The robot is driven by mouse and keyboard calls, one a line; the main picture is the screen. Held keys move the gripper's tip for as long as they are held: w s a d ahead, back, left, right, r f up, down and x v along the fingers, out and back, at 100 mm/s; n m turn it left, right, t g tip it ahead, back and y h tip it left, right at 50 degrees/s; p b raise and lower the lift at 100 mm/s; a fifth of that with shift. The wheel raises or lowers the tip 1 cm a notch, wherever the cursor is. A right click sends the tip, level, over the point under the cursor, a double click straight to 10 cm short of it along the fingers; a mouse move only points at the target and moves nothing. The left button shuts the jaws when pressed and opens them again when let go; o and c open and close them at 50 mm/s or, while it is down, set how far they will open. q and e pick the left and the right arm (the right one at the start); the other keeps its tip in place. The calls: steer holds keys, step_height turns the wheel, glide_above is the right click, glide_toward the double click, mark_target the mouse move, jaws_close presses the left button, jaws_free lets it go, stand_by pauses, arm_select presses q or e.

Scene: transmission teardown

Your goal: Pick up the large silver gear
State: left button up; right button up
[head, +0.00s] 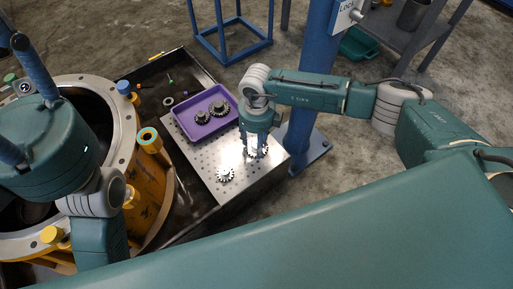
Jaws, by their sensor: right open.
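Two silver-grey gears lie in the purple tray: a larger one (219,108) and a smaller one (202,117). Another silver gear (225,174) lies flat on the perforated metal plate (207,163). My right gripper (257,154) points down over the right part of the plate. Toothed edges show around its fingertips, so a further gear (265,151) seems to lie there, mostly hidden. The right gripper is open; I cannot tell if its fingers touch that gear. My left arm reaches down at the lower left, with its gripper out of sight.
The purple tray (179,122) stands on the plate's far side. A large orange and grey transmission housing (156,198) stands at left. A blue post (311,82) rises right behind the plate. Small parts lie in the dark bin (184,65).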

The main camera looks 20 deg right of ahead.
jaws_close()
steer(key=shift+r, duration=0.1)
